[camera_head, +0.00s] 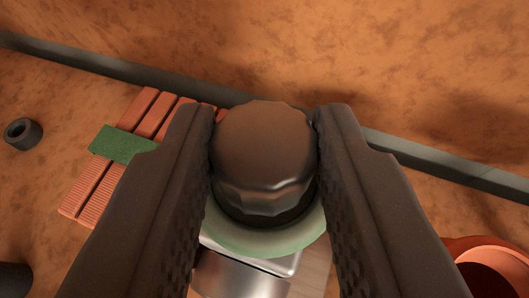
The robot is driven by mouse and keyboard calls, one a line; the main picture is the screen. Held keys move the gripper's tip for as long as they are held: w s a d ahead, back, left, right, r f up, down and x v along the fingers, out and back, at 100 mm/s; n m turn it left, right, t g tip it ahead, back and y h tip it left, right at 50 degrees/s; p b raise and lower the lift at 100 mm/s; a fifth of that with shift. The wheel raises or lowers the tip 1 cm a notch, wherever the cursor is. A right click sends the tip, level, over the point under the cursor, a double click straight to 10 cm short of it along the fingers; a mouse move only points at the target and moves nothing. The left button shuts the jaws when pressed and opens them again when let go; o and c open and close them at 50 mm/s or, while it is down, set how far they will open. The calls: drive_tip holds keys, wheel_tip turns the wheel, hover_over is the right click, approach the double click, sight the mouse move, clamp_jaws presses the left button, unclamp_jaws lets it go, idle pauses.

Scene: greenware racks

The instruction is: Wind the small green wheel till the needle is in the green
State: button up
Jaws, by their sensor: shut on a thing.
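My gripper (266,135) is shut on a dark, rounded knob (262,165) with a faceted edge, one finger on each side of it. A pale green disc (275,242) shows just below the knob, around its lower edge; most of it is hidden by the knob and my fingers. I cannot tell whether the knob and the disc are one wheel. Under the disc is a shiny metal body (240,277), partly hidden. No needle or dial face shows in this view.
A stack of ribbed red-orange bricks (85,187) with a green strip (122,146) lies to the left. A dark ring (22,133) lies farther left. An orange-brown round vessel (480,262) stands at lower right. A grey rail (440,163) runs across behind.

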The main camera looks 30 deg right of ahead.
drive_tip(key=shift+w+a+r+m+g+h+p, duration=0.15)
drive_tip(key=shift+m+h+p, duration=0.2)
drive_tip(key=shift+p, duration=1.45)
drive_tip(key=shift+r+m+g+h+p, duration=0.1)
drive_tip(key=shift+m+g+h+p, duration=0.2)
drive_tip(key=shift+p, duration=1.5)
drive_tip(key=shift+w+a+r+m+g+h+p, duration=0.1)
drive_tip(key=shift+m+h+p, duration=0.3)
drive_tip(key=shift+p, duration=1.4)
drive_tip(key=shift+f+m+g+h+p, duration=0.2)
drive_tip(key=shift+m+g+h+p, duration=0.2)
drive_tip(key=shift+p, duration=0.7)
drive_tip(key=shift+m+g+h+p, duration=0.25)
drive_tip(key=shift+m+h+p, duration=0.05)
drive_tip(key=shift+m+h, duration=0.05)
drive_tip(key=shift+f+m+g+h, duration=0.15)
drive_tip(key=shift+m+g+h, duration=0.25)
drive_tip(key=shift+m, duration=0.1)
drive_tip(key=shift+w+a+m+g+h+b, duration=0.15)
drive_tip(key=shift+m+g+h+b, duration=0.55)
drive_tip(key=shift+m+g+b, duration=0.4)
drive_tip(key=shift+r+m, duration=0.2)
drive_tip(key=shift+m, duration=0.1)
